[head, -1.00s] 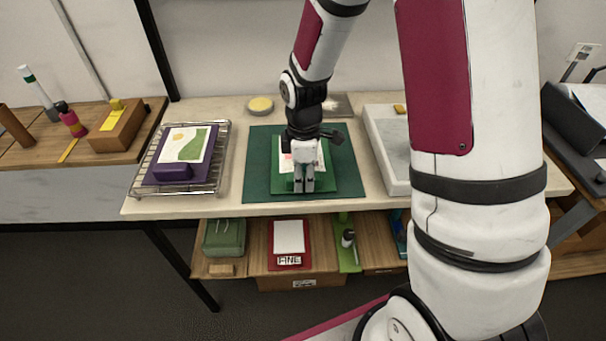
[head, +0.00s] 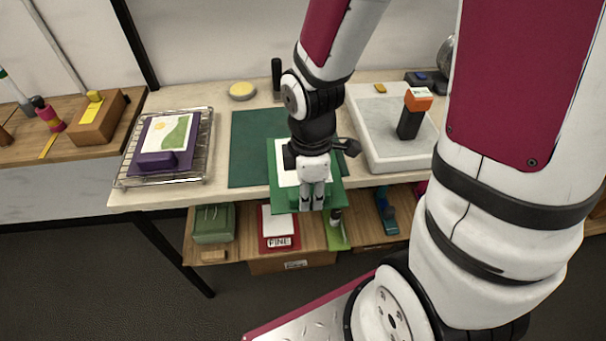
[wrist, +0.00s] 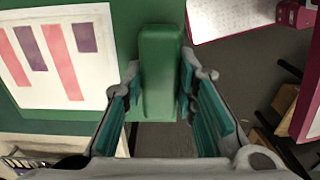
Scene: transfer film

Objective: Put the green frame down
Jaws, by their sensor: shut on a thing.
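My gripper (head: 312,203) is shut on the green block handle at the near edge of the green frame (head: 277,190). In the wrist view the handle (wrist: 160,75) sits between the teal finger pads. A white sheet with red and purple stripes (wrist: 45,60) lies on the frame. The frame appears raised, its near edge overlapping the table's front edge in the head view. A dark green mat (head: 255,150) lies flat on the table behind and left of it. My arm hides part of the frame and mat.
A purple frame with a picture (head: 165,138) sits on a wire rack (head: 205,160) at left. A white tray (head: 375,150) holding an orange-topped black tool (head: 412,115) is at right. A yellow disc (head: 242,91) lies behind the mat. A shelf below holds several items.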

